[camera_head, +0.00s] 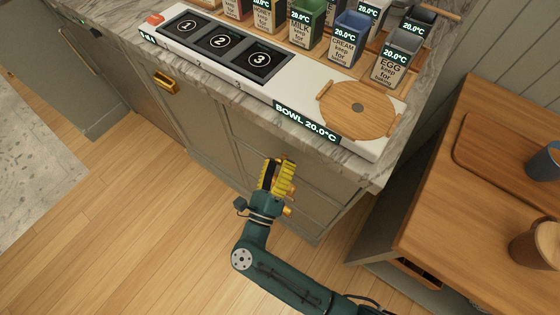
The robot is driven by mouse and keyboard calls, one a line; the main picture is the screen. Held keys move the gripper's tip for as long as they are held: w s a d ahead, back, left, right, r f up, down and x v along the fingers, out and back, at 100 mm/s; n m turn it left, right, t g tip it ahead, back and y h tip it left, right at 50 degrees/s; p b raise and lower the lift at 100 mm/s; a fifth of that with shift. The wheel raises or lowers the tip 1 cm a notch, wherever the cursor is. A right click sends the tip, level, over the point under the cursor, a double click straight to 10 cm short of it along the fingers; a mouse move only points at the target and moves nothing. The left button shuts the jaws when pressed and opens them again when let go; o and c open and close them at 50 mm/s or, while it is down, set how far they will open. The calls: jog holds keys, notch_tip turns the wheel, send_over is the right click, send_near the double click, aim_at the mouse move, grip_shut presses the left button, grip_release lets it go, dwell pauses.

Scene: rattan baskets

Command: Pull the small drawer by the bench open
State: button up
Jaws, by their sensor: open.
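A grey cabinet under the marble counter has a stack of drawer fronts (322,178) at its right end, beside the wooden bench (480,200). These drawer fronts look shut. My gripper (278,172), with yellow finger pads, is open in front of them, and its fingers point toward the cabinet. A gap shows between the fingers, and I see nothing held. The gripper and wrist cover part of the drawer fronts, so I cannot tell whether it touches a handle. A dark recess with a wooden edge (418,272) shows on the bench's near side.
The counter (365,178) overhangs the drawers. It carries a white panel with numbered trays (222,41), several labelled containers (348,38) and a round wooden board (358,108). A cabinet handle (166,82) is further left. Wooden floor (130,230) is clear at lower left.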

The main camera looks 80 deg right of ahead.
jog(key=shift+d+r, duration=0.1)
jog(key=shift+d, duration=0.25)
grip_shut()
jog(key=shift+a, duration=0.1)
